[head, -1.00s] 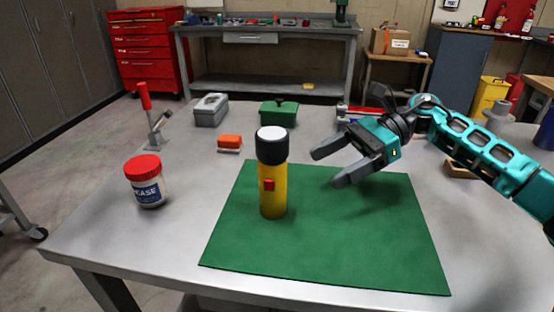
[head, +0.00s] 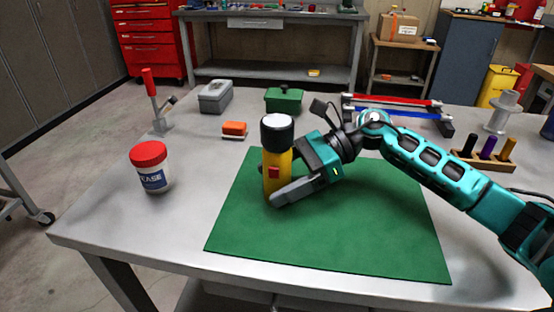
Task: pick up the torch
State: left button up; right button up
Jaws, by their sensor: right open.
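The torch (head: 277,160) stands upright on the green mat (head: 330,235), with a yellow body, a red switch and a black head with a white top. My right gripper (head: 279,180) is at the torch from the right. Its near finger passes in front of the torch's lower body, and the far finger is mostly hidden behind the torch. The jaws are open around the torch; I cannot tell whether either finger touches it. My left gripper is not in view.
A grease jar (head: 151,167) with a red lid stands left of the mat. Behind are an orange-topped brush (head: 234,129), a grey box (head: 215,97), a green box (head: 284,99) and a red-handled clamp (head: 150,95). A peg rack (head: 484,155) stands at the right. The mat's front is clear.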

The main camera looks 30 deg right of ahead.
jog(key=shift+a+f, duration=0.15)
jog(key=shift+a, duration=0.2)
jog(key=shift+c, duration=0.3)
jog(key=c, duration=1.2)
